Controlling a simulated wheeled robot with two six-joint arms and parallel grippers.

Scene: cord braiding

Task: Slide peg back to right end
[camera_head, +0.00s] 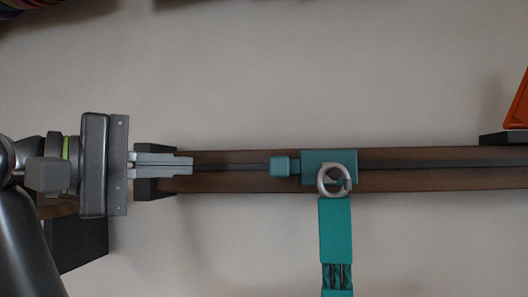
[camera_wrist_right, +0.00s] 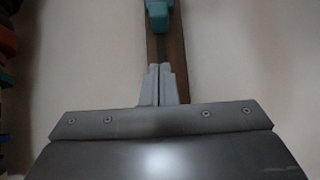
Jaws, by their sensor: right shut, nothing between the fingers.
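The peg is a teal slider block (camera_head: 318,157) on a brown rail (camera_head: 230,183), around the middle of the head view. A teal knob (camera_head: 280,166) sticks out from its left side. A grey ring (camera_head: 324,190) sits at the block's lower edge, with a teal strap (camera_head: 335,228) below it. My right gripper (camera_head: 192,164) is shut and empty over the rail's left end, apart from the knob. In the right wrist view, its closed fingers (camera_wrist_right: 160,66) point along the rail (camera_wrist_right: 180,60) toward the teal knob (camera_wrist_right: 159,14). My left gripper is not in view.
Dark end supports (camera_head: 155,186) stand at the rail's left end and near the right frame edge (camera_head: 505,138). An orange object (camera_head: 518,108) is at the right edge. Braided teal cord (camera_head: 337,276) runs down from the strap.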

